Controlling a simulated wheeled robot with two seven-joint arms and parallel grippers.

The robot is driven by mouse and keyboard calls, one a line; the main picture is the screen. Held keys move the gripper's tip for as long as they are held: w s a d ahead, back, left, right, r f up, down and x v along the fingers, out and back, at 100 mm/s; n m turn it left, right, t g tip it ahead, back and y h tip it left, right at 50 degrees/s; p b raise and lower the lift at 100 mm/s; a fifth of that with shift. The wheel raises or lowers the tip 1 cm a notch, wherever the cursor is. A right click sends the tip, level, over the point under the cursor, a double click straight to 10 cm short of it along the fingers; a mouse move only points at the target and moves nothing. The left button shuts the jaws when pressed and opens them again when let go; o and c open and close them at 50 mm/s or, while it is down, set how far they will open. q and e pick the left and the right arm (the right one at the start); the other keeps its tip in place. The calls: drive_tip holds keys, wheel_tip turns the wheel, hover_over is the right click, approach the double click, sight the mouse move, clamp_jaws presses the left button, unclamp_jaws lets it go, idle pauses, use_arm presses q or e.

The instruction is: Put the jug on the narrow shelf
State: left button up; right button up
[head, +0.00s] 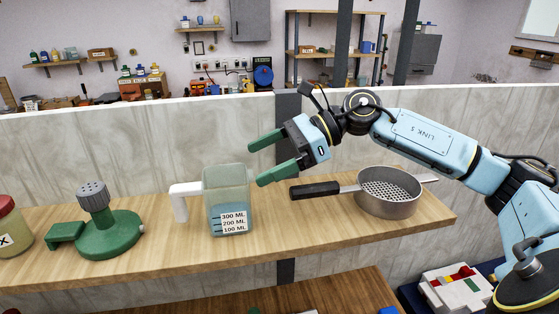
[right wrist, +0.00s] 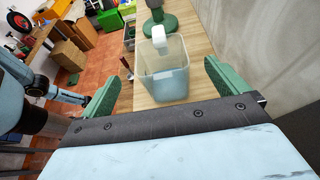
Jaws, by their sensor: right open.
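The jug (head: 227,190) is a clear, square-sided measuring jug with a white handle on its left and volume marks on its front. It stands upright on the narrow wooden shelf (head: 330,235). My right gripper (head: 262,160) is open and empty, just right of the jug near its rim. In the right wrist view the jug (right wrist: 164,72) stands ahead between the two green fingers (right wrist: 160,85), apart from them, with its white handle on the far side. My left gripper is not in view.
A metal strainer (head: 388,192) with a black handle lies to the right of the jug. A green watering can-like item (head: 106,235) and a red-lidded jar (head: 12,228) stand to the left. A marbled wall panel (head: 130,145) rises behind the shelf.

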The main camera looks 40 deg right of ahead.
drive_tip(key=b+v, duration=0.1)
drive_tip(key=v, duration=0.2)
drive_tip(key=shift+r, duration=0.1)
idle(0.5)
